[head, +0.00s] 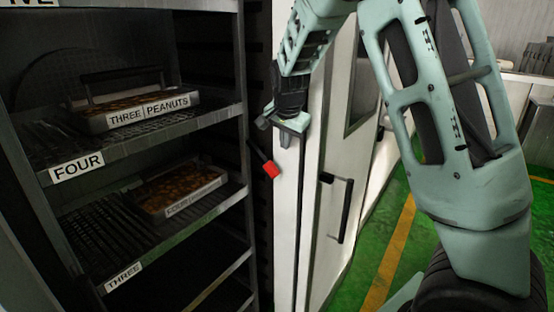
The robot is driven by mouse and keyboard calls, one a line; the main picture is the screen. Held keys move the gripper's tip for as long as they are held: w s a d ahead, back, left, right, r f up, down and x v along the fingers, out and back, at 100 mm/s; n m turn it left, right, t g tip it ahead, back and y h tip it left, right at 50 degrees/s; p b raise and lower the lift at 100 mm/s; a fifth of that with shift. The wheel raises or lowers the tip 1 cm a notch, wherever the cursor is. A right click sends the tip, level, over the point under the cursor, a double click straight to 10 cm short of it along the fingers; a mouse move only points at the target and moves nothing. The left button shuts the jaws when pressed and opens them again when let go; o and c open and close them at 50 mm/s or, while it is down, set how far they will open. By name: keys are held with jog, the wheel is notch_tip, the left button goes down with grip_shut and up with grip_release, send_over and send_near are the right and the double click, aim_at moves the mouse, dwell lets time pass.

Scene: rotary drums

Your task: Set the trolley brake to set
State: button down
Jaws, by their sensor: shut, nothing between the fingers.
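A short dark lever with a red end (270,169) sticks out at the right side of the dark shelf rack (248,225); it looks like the trolley brake. It slants down to the right, and no marking showing its setting is readable. My gripper (285,138) is just above and slightly right of the red end, pointing down. It is shut and empty. A gap shows between it and the red end in the picture; whether they are at the same depth I cannot tell.
The rack holds a tray labelled THREE PEANUTS (140,116) on shelf FOUR and another tray (185,199) on shelf THREE. A white cabinet door with a black handle (341,210) stands close at right. Green floor (410,235) shows beyond, partly behind my arm.

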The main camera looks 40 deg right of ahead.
aim_at(275, 170)
jog(key=shift+w+a+p+x, duration=0.25)
jog(key=shift+p+x, duration=0.25)
jog(key=shift+x, duration=1.05)
jog(key=shift+w+a+p+x, duration=0.15)
jog(key=shift+a+p+x, duration=0.25)
jog(key=shift+x, duration=1.15)
jog(key=shift+w+a+p+x, duration=0.2)
jog(key=shift+p+x, duration=0.4)
jog(key=shift+x, duration=0.95)
